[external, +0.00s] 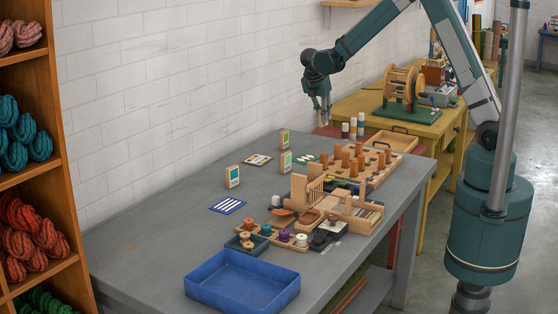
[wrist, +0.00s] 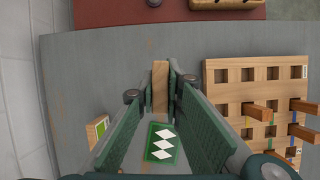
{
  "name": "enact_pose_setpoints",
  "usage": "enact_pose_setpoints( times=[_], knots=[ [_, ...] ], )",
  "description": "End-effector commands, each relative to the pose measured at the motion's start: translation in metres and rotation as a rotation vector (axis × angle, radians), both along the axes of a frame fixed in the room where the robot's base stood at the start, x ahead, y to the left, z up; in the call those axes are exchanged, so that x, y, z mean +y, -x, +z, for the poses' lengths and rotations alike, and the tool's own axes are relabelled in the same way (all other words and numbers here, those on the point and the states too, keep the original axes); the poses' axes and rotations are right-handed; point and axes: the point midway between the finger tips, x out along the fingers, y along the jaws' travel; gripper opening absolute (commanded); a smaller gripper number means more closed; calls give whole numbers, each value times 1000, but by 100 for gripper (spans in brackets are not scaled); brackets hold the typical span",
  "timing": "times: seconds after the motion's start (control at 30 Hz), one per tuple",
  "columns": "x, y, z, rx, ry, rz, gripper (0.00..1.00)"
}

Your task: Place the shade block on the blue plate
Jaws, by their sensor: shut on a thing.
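My gripper (external: 323,106) is raised above the far end of the grey table. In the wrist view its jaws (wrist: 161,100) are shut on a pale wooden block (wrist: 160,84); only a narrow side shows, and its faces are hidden. The blue plate (external: 228,205), flat with white stripes, lies on the table well to the left and nearer the camera, with nothing on it. A green plate (external: 305,158) with white diamonds lies below the gripper and shows between the jaws in the wrist view (wrist: 150,134). Upright blocks with coloured panels stand at the left (external: 232,177), middle (external: 285,162) and back (external: 284,139).
A brown patterned plate (external: 257,160) lies between the upright blocks. A wooden peg board (external: 382,160) stands right of them. Wooden racks and spools (external: 283,235) crowd the table's near right, with a deep blue tray (external: 240,307) in front. The table's left part is clear.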

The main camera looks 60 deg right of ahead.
Motion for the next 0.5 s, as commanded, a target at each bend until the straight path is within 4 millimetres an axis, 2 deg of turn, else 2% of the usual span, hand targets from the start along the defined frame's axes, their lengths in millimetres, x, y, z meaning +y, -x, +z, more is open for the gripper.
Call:
enact_pose_setpoints(
  times=[0.33,0.5],
  knots=[
    [1,-1,0,-1,0,1,0],
    [11,-5,0,0,0,15,0]
  ],
)
